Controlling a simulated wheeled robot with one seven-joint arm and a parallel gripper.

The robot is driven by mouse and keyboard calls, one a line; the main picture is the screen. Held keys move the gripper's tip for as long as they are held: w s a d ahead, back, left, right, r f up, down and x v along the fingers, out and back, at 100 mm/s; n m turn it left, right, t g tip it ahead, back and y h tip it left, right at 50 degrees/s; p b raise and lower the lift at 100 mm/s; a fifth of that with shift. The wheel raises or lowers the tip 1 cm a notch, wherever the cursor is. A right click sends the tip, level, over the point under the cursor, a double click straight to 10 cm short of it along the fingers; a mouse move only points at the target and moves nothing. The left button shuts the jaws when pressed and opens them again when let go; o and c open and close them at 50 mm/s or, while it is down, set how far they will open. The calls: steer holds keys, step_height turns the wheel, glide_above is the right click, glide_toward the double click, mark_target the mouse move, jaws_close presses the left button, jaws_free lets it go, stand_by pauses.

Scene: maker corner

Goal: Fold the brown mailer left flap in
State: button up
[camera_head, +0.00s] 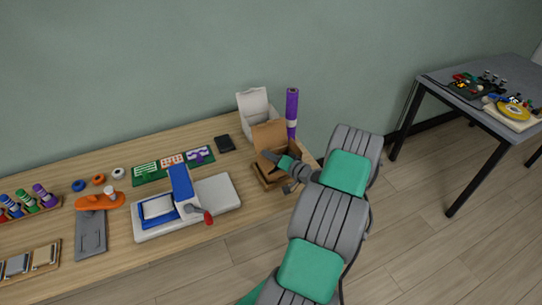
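The brown mailer (268,135) stands near the right end of the wooden table, with its lid raised at the back. Its lower body is partly covered by my arm. My gripper (272,157) reaches in from the right, over the mailer's open top and in front of the raised lid. The fingers are small and dark here, so I cannot tell whether they are open or shut, or whether they touch a flap. The left flap is too small to make out clearly.
A white open box (254,112) and an upright purple roll (292,108) stand just behind the mailer. A dark flat block (224,143) and a blue-and-grey press with a red knob (180,192) lie to the left. A second table (486,112) with parts stands at far right.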

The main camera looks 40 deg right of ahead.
jaws_close()
stand_by(1.2)
